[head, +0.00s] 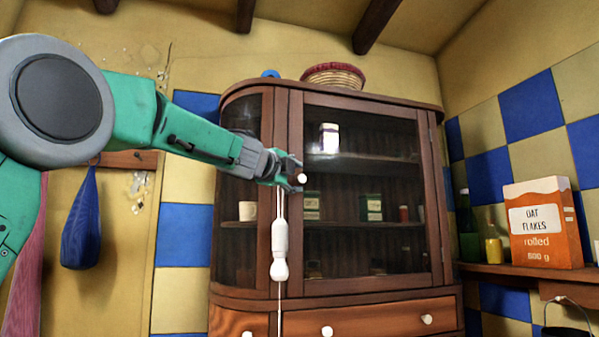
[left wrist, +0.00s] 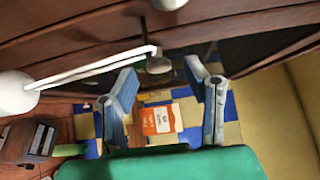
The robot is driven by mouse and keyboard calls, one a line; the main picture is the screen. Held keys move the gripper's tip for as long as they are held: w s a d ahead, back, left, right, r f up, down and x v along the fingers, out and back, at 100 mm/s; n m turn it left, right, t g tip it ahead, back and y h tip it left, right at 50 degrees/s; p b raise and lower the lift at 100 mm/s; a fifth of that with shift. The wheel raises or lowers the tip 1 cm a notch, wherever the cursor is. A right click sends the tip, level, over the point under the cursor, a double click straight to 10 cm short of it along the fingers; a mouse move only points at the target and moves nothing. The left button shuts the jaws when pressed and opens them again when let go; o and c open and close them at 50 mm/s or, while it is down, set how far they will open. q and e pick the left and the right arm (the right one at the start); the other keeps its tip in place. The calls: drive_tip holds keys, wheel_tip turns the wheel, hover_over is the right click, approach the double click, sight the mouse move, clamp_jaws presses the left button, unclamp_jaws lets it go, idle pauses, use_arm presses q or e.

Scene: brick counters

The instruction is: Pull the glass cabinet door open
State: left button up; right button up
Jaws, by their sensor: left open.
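The glass cabinet door (head: 365,283) has a dark wooden frame and appears shut on the brown cabinet. Its small white knob (head: 302,178) is on the left side of the frame. My left gripper (head: 291,173) is at the knob, partly overlapping it. In the left wrist view my left gripper (left wrist: 166,76) is open, its two fingers spread apart. My right gripper is in neither view.
A white pull cord with a handle (head: 279,250) hangs just below my left gripper; it also shows in the left wrist view (left wrist: 15,93). Drawers with white knobs (head: 327,331) are below. An oat flakes box (head: 543,223) stands on the right shelf.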

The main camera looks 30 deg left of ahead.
sight(302, 179)
use_arm(q)
drive_tip(key=w, duration=0.3)
drive_tip(key=shift+d+f+p, duration=0.1)
drive_tip(key=shift+f+p, duration=0.05)
drive_tip(key=shift+p, duration=0.2)
drive_tip(key=shift+s+a, duration=0.2)
drive_tip(key=shift+a, duration=0.2)
clamp_jaws()
